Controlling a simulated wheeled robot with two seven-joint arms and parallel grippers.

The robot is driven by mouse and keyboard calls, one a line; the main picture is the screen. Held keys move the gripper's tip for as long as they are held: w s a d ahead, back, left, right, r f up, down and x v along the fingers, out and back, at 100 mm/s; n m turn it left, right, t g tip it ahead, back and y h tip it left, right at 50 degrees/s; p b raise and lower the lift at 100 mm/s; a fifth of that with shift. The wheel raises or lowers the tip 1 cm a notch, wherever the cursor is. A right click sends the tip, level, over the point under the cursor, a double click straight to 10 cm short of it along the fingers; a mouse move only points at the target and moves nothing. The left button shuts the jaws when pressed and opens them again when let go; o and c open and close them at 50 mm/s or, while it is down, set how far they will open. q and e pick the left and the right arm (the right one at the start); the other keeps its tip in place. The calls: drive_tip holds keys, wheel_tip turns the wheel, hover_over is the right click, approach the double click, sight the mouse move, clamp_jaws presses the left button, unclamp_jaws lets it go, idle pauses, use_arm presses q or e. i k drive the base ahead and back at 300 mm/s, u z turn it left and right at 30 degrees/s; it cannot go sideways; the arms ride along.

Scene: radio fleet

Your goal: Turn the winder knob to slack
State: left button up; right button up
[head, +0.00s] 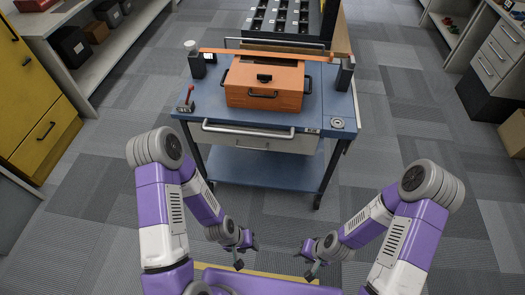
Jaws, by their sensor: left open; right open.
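A blue cart (215,105) stands ahead of me. An orange strap (215,51) runs across its top between a dark left post (197,66) and a dark right post (345,75), passing over an orange case (264,77) with a black handle. A white round cap (190,45) shows by the left post; I cannot tell whether it is the winder knob. A red-topped lever (188,98) stands at the left front. My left gripper (246,252) and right gripper (308,262) are open and empty, low in front of the cart, apart from everything on it.
The cart has a drawer with a grey handle (248,130) on its front and a lower shelf (262,167). A small grey plate (337,123) lies at its right front corner. Shelves stand left and right. Carpet floor is clear around the cart.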

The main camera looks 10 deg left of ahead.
sight(189, 45)
drive_tip(key=u, duration=0.3)
drive_tip(key=i, duration=0.55)
drive_tip(key=u, duration=0.65)
